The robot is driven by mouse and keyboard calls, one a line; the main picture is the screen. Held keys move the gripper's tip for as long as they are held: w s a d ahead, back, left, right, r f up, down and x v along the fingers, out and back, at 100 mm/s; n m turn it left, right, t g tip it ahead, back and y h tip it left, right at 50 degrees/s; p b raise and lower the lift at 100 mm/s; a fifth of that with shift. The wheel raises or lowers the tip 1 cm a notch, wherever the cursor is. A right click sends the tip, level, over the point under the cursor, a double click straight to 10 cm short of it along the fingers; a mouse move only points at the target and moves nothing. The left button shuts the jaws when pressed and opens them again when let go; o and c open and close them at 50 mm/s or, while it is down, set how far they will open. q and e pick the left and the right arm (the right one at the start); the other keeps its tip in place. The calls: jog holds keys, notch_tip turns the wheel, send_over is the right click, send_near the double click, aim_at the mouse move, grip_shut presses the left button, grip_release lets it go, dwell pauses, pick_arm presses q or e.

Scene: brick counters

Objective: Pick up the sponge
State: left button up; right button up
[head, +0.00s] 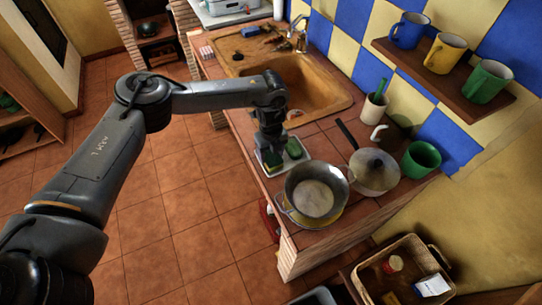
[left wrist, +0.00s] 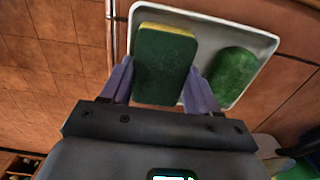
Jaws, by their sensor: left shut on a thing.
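The sponge (left wrist: 163,66), dark green with a yellow edge, sits between the two fingers of my left gripper (left wrist: 160,82) in the left wrist view. The fingers are shut on its sides. It is over a white tray (left wrist: 205,15); I cannot tell whether it still touches the tray. A rounded green object (left wrist: 235,72) lies on the tray to the right of the sponge. In the head view, my left gripper (head: 271,148) points down at the tray (head: 283,170) on the brick counter, and partly hides the sponge (head: 272,160). My right gripper is not in view.
A green mug (head: 421,159) is at the wall. The sink (head: 300,88) lies behind. A shelf (head: 440,75) holds three mugs. The tiled floor to the left is clear.

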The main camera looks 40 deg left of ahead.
aim_at(271, 155)
pick_arm(q)
jog(key=shift+r, duration=0.1)
notch_tip(271, 155, up, 10)
jog(key=p, duration=0.1)
jog(key=shift+p, duration=0.3)
jog(key=o, duration=0.3)
jog(key=shift+c, duration=1.1)
jog(key=shift+m, duration=0.3)
